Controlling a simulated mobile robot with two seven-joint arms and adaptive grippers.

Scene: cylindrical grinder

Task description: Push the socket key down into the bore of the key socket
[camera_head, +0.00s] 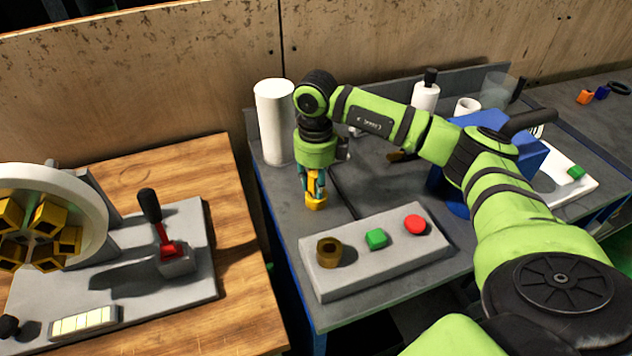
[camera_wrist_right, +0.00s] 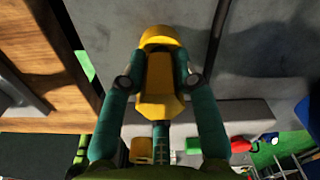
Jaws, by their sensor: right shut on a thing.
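My right gripper (camera_head: 314,188) points down and is shut on the yellow socket key (camera_head: 316,203). In the right wrist view the teal fingers clasp both sides of the key (camera_wrist_right: 158,85). The brass key socket (camera_head: 328,252) is a short round piece with a dark open bore, at the left end of a grey button panel (camera_head: 380,268). The key is apart from the socket, behind it and slightly left in the head view. The bore is empty. My left gripper is in neither view.
A green button (camera_head: 376,238) and a red button (camera_head: 414,224) sit beside the socket. A white cylinder (camera_head: 274,122) stands behind my right gripper. At left, a wooden table (camera_head: 225,200) carries a red lever (camera_head: 163,235) and a wheel with yellow blocks (camera_head: 90,205).

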